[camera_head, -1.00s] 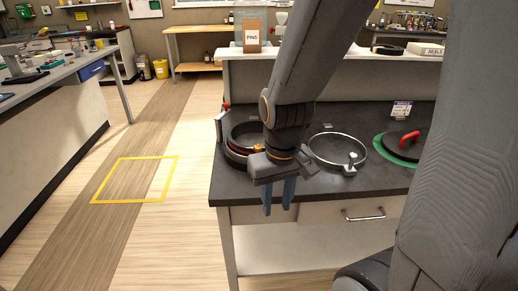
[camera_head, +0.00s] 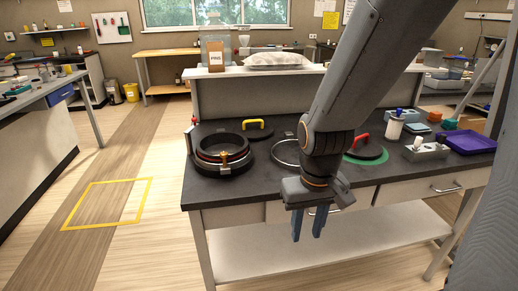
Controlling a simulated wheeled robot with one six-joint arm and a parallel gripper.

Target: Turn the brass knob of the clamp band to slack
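The black ring-shaped port (camera_head: 221,141) stands at the left end of the dark bench. A clamp band (camera_head: 206,157) runs around it. The brass knob (camera_head: 224,156) shows as a small gold-orange part on the band's front right; its exact setting is too small to read. My gripper (camera_head: 308,238) hangs in front of the bench's front edge, to the right of and nearer than the port. Its two blue fingers point down, apart, with nothing between them.
A silver ring (camera_head: 283,162) lies partly behind my gripper. A yellow-handled lid (camera_head: 257,134) lies behind it. A red-tipped post (camera_head: 194,123) stands left of the port. A purple tray (camera_head: 470,143) is far right.

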